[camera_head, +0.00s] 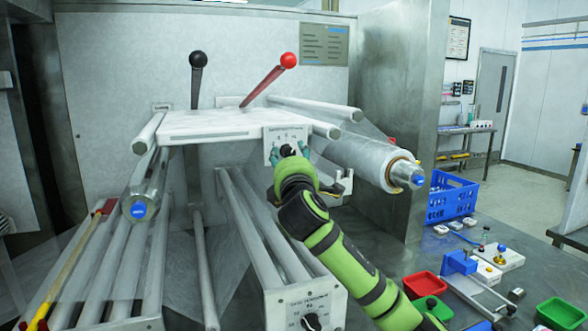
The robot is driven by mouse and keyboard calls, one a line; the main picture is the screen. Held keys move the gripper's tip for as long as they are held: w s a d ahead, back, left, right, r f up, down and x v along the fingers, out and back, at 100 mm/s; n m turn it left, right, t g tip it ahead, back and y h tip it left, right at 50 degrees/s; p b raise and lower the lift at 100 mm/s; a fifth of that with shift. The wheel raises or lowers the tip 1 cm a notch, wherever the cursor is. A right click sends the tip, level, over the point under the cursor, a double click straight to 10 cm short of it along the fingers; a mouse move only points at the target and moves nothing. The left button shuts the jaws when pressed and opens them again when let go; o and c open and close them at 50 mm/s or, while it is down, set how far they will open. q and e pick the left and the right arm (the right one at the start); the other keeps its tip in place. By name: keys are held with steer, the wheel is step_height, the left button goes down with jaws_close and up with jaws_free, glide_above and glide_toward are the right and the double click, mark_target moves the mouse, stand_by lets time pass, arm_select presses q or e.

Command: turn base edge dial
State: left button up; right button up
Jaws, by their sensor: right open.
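A white plate (271,134) with a dark round dial (287,150) and small markings sits at the front of the upper frame. My right gripper (289,157) is open in front of this plate, its teal fingertips on either side of the dial. I cannot tell whether they touch it. A second dark dial (311,321) sits on a white box (277,311) at the bottom of the view, partly cut off by the picture edge. The lettering on both is too small to read. My left gripper is not in view.
A film roll (350,155) lies right of my right gripper. Black-knobbed (198,60) and red-knobbed (289,60) levers stand behind. A blue crate (452,197), red tray (425,285), green tray (562,314) and several small devices occupy the table at right.

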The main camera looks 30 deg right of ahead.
steer(key=v, duration=1.1)
steer(key=shift+d, duration=0.15)
steer(key=shift+s+f, duration=0.1)
